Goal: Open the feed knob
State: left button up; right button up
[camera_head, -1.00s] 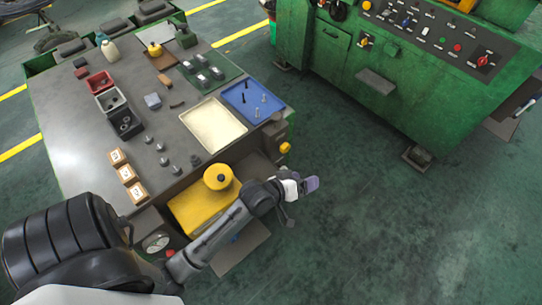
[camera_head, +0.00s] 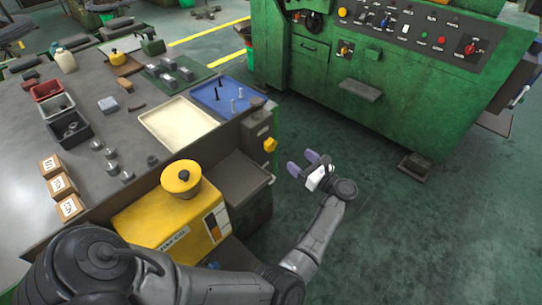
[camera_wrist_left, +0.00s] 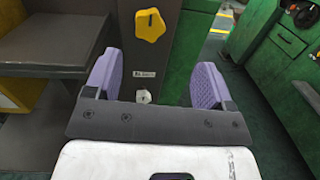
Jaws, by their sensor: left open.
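A yellow lobed knob (camera_head: 270,145) sits on the dark upright panel at the right end of the workbench. It shows large at the top of the left wrist view (camera_wrist_left: 151,25), with a small dark mark on its face. A small label below it is too blurred to read. Another small yellow knob (camera_head: 345,48) is on the green machine's front. I cannot tell from lettering which is the feed knob. My left gripper (camera_head: 302,163) is open and empty, its purple fingers apart, to the right of the bench knob and not touching it. My right gripper is not in view.
The workbench (camera_head: 150,85) carries a cream tray (camera_head: 178,122), a blue tray (camera_head: 222,98) and small bins. A yellow machine (camera_head: 185,215) stands in front of it. A green machine (camera_head: 400,110) stands at the right. The floor between is clear.

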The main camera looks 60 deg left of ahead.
aim_at(273, 147)
pick_arm(q)
jog(key=shift+n+g+h, duration=0.4)
jog(key=shift+n+g, duration=0.2)
jog(key=x, duration=0.4)
jog(key=f+x, duration=0.1)
jog(key=x, duration=0.8)
jog(key=shift+s+f, duration=0.2)
jog(key=shift+f, duration=0.1)
jog(key=c, duration=0.9)
